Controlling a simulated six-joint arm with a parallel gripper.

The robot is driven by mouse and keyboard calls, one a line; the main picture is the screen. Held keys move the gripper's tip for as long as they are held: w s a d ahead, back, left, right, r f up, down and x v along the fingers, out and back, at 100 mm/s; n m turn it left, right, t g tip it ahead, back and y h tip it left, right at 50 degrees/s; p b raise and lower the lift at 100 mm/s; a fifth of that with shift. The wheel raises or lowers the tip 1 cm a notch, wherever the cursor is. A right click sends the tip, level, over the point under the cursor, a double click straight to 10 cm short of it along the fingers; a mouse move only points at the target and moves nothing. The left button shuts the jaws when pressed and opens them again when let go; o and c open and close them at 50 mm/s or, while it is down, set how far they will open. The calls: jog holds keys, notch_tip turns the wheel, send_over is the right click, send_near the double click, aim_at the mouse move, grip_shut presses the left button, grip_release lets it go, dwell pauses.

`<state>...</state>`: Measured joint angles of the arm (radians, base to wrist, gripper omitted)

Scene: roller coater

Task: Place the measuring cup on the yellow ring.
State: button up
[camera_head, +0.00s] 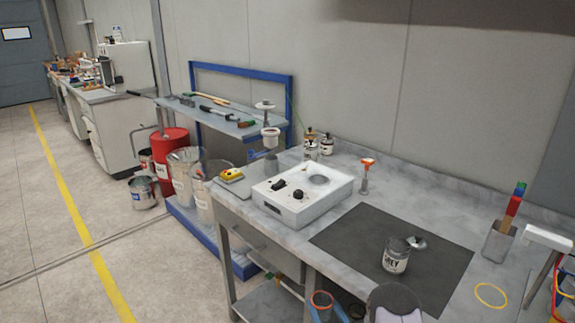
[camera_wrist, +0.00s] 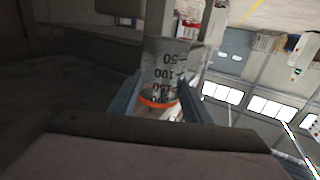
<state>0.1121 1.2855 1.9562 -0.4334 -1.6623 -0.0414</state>
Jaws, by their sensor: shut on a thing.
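The yellow ring (camera_head: 491,295) lies on the grey bench top at the lower right, with nothing standing on it. The clear measuring cup (camera_wrist: 164,66) shows in the wrist view, with black volume marks and an orange band. Its marks run from 50 at the top of the picture to larger numbers below. My gripper (camera_wrist: 160,93) is shut on the cup, with one blue-grey finger on either side.
A white device (camera_head: 302,200) sits further left.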

jog(key=s+d+r+m+h, duration=0.3)
jog(key=s+d+r+h, duration=0.2)
jog(key=s+d+r, duration=0.2)
jog(key=shift+s+d+r+m+t+h, duration=0.35)
jog(key=shift+s+d, duration=0.95)
jog(key=shift+d, duration=0.95)
jog(key=s+a+n+g+y+p, duration=0.1)
jog(key=s+a+n+g+y, duration=0.1)
jog(key=a+n+y, duration=0.4)
jog(key=s+a+n+g+y+p, duration=0.1)
jog(key=s+a+y, duration=0.2)
jog(key=a+y, duration=0.35)
jog(key=s+d+r+m+h+p, duration=0.1)
jog(key=s+d+r+h+p, duration=0.2)
jog(key=d+p, duration=0.2)
jog(key=shift+s+d+r+t+h+p, duration=0.2)
jog(key=shift+d+r+t+h+p, duration=0.1)
jog(key=shift+t+p, duration=0.25)
